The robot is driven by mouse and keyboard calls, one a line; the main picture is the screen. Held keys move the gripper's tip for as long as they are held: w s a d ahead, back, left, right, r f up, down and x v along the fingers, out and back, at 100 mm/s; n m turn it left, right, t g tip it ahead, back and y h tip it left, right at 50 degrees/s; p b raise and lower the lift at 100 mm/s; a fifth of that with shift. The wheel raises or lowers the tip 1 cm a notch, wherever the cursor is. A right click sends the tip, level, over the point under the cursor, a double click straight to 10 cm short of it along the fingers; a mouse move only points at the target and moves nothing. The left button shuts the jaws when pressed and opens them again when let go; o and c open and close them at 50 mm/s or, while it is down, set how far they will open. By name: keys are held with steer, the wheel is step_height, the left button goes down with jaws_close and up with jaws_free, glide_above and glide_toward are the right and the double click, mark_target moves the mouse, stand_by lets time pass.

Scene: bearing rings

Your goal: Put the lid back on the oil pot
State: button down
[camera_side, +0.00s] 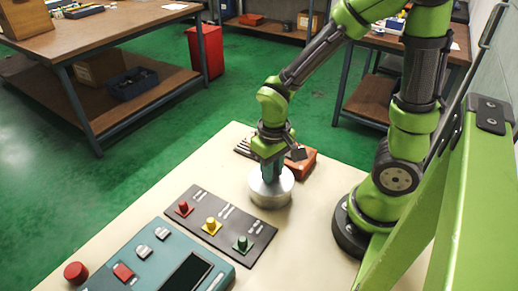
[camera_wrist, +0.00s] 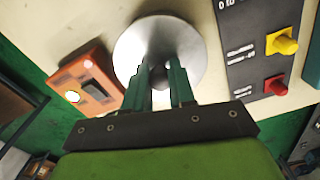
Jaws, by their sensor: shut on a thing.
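The oil pot (camera_side: 271,200) is a short silver metal cylinder standing on the pale table beside the dark button panel. My gripper (camera_side: 269,177) points down over the middle of its top. In the wrist view the round silver lid (camera_wrist: 129,48) fills the space ahead of the fingers. The lid lies level over the pot's mouth. I cannot tell whether it rests on the rim or hangs just above it.
An orange box (camera_side: 302,160) with a dark switch stands close behind the pot. A dark panel (camera_side: 219,223) with red, yellow and green knobs lies to its left. A teal control box (camera_side: 150,262) lies nearer the front. Bare table surrounds the pot's front side.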

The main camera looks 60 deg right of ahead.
steer(key=c, duration=0.9)
jaws_free()
steer(key=shift+o, duration=0.2)
steer(key=shift+r, duration=0.1)
steer(key=shift+r, duration=3.65)
steer(key=shift+a, duration=0.15)
step_height(320, 180, up, 11)
steer(key=s+m+t+y, duration=0.1)
steer(key=t+y, duration=0.1)
steer(key=t, duration=0.5)
steer(key=shift+a, duration=0.35)
